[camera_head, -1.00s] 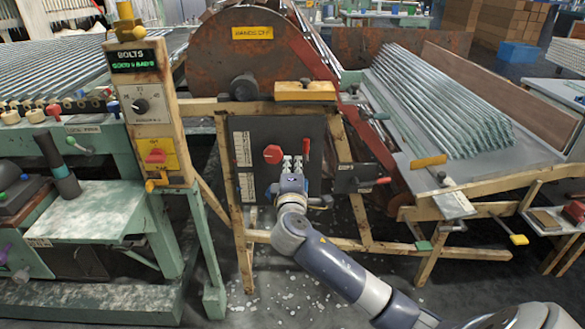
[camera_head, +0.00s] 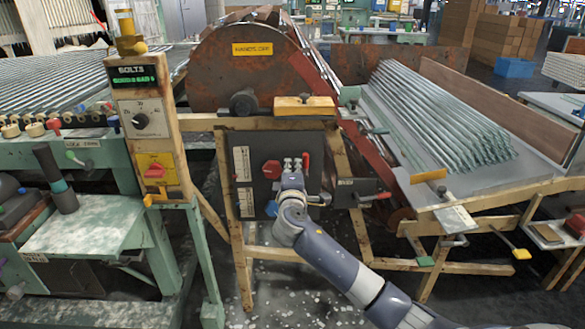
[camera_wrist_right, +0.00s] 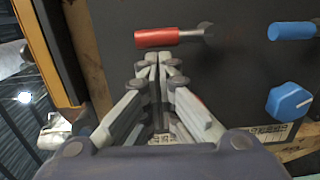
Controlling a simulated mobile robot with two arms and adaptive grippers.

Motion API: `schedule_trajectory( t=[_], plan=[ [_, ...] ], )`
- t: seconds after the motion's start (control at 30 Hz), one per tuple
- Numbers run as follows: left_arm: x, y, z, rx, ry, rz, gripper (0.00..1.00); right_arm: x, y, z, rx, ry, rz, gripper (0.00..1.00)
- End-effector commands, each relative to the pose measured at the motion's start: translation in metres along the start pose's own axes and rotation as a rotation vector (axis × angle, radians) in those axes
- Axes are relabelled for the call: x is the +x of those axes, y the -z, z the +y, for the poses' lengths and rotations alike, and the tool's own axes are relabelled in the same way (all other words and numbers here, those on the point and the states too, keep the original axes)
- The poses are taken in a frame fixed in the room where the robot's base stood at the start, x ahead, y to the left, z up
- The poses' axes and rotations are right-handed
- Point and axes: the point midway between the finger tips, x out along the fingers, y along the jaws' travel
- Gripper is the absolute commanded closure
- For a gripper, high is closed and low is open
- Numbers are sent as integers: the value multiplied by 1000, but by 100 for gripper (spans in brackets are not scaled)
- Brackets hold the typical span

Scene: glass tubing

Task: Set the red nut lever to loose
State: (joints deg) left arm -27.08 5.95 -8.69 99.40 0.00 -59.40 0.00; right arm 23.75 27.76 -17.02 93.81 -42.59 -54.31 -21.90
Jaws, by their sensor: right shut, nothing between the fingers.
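The red nut lever (camera_head: 306,161) is on the dark control panel (camera_head: 250,153). It points upward in the head view. In the right wrist view its red handle (camera_wrist_right: 157,38) lies sideways, with a metal spanner-like end to its right. My right gripper (camera_head: 292,164) is shut and empty. In the head view it is just left of the lever, between it and a red knob (camera_head: 271,169). In the wrist view the closed fingertips (camera_wrist_right: 152,62) are just below the handle, with a small gap showing. My left gripper is out of view.
A blue knob (camera_wrist_right: 288,101) and a blue lever (camera_wrist_right: 292,31) are on the same panel. A wooden frame (camera_head: 231,220) surrounds it. A yellow block (camera_head: 304,106) sits above. A post with a red switch (camera_head: 155,170) stands to the left.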

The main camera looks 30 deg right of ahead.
Motion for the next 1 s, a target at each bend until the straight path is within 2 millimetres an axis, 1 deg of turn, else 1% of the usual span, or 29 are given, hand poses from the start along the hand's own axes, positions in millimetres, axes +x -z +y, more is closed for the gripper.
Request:
schedule_trajectory(
  t=[0.37, 0.7, 1.0],
  plan=[
    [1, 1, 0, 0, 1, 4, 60, 0, -4, 2, 67, 3, 1, 100],
    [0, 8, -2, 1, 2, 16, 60, 0, -8, 4, 131, 7, -1, 100],
    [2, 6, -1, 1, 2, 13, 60, 1, -15, 7, 229, 12, -3, 100]
  ],
)
